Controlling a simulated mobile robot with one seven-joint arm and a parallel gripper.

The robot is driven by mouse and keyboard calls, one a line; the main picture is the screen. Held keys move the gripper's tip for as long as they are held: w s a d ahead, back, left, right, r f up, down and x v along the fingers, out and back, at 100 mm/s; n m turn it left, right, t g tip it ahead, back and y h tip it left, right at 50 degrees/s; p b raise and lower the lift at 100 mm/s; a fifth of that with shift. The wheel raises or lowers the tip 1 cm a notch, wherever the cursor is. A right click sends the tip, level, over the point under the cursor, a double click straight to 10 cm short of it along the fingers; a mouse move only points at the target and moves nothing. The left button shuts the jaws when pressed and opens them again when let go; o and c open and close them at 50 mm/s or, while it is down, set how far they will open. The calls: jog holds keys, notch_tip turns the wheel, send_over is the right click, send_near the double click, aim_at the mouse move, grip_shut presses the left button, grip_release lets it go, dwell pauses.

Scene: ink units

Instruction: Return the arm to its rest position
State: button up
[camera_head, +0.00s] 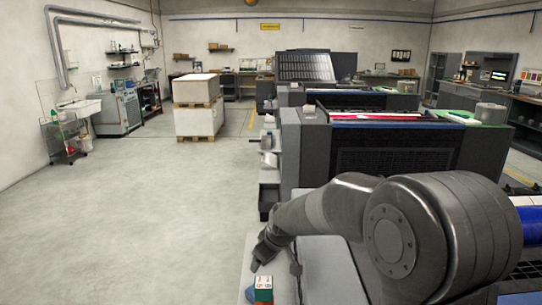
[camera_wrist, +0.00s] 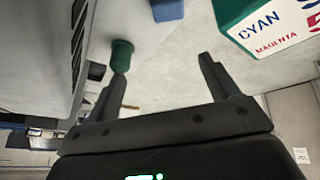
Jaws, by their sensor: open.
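My arm (camera_head: 330,208) reaches out from the lower right of the head view and bends down over a light grey surface. My gripper (camera_wrist: 164,64) is open in the wrist view, its two dark fingers well apart with nothing held between them. A small green cylinder (camera_wrist: 121,55) shows at the left fingertip; I cannot tell whether they touch. A green and white box (camera_wrist: 265,28) lettered CYAN and MAGENTA is beyond the right finger, apart from it. In the head view, a small box (camera_head: 263,288) stands just below the gripper end.
A blue item (camera_wrist: 167,9) lies at the top of the wrist view. Large dark printing machines (camera_head: 385,150) stand close beyond my arm. A pallet stack (camera_head: 197,122) stands farther back. The concrete floor (camera_head: 150,215) at left is clear.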

jog(key=s+d+r+m+t+h, duration=0.1)
jog(key=s+d+r+m, duration=0.1)
jog(key=s+d+r, duration=0.4)
jog(key=s+d+r+m+h, duration=0.1)
jog(key=s+d+r+m, duration=0.15)
jog(key=s+r, duration=0.4)
jog(key=s+d+m, duration=0.2)
jog(key=s+d, duration=0.1)
jog(key=s, duration=0.6)
jog(key=s+d+m, duration=0.3)
jog(key=s+d, duration=0.1)
jog(key=s, duration=0.5)
jog(key=shift+s+d+f+h, duration=0.15)
jog(key=shift+s+d+h, duration=0.1)
jog(key=shift+d+h, duration=0.05)
